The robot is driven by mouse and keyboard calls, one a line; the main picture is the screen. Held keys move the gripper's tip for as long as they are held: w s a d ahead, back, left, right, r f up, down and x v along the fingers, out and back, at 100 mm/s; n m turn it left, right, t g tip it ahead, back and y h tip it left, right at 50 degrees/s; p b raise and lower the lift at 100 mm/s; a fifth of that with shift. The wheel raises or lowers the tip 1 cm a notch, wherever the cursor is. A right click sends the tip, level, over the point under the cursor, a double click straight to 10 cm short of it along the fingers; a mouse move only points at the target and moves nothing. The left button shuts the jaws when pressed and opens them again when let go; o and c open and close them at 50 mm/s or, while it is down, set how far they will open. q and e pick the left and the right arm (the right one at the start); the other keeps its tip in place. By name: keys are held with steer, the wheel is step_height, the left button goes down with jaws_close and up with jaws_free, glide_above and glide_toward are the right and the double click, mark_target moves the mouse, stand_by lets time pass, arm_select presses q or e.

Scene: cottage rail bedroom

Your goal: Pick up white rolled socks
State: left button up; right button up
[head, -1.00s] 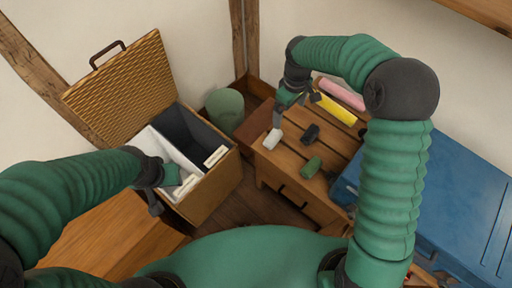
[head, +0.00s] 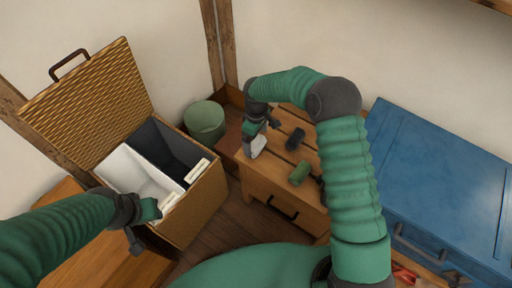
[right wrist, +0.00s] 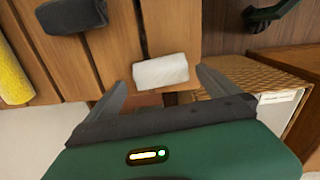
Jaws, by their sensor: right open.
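The white rolled socks (head: 258,147) lie on the wooden slatted top, near its left end. My right gripper (head: 255,143) is right at them in the head view and partly covers them. In the right wrist view the white rolled socks (right wrist: 161,71) lie between the tips of my open right gripper (right wrist: 160,84), with a gap visible on each side. My left gripper (head: 140,222) is over the front of the lidded hamper (head: 205,205); its jaws are too small to judge.
A dark roll (head: 296,139) and a green roll (head: 299,174) lie nearby on the wooden top (head: 262,180). A yellow roll (right wrist: 12,80) shows in the right wrist view. A green bin (head: 204,120) stands left, a blue chest (head: 440,180) right. The hamper has white and dark compartments.

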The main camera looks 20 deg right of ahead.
mark_target(255, 142)
steer(key=f, duration=0.3)
steer(key=shift+a+b, duration=0.3)
steer(key=shift+d, duration=0.3)
steer(key=c, duration=0.4)
steer(key=shift+a, duration=0.2)
steer(key=c, duration=1)
arm_select(q)
steer(key=shift+a+f, duration=0.1)
steer(key=shift+f, duration=0.55)
arm_select(e)
steer(key=shift+d+r, duration=0.1)
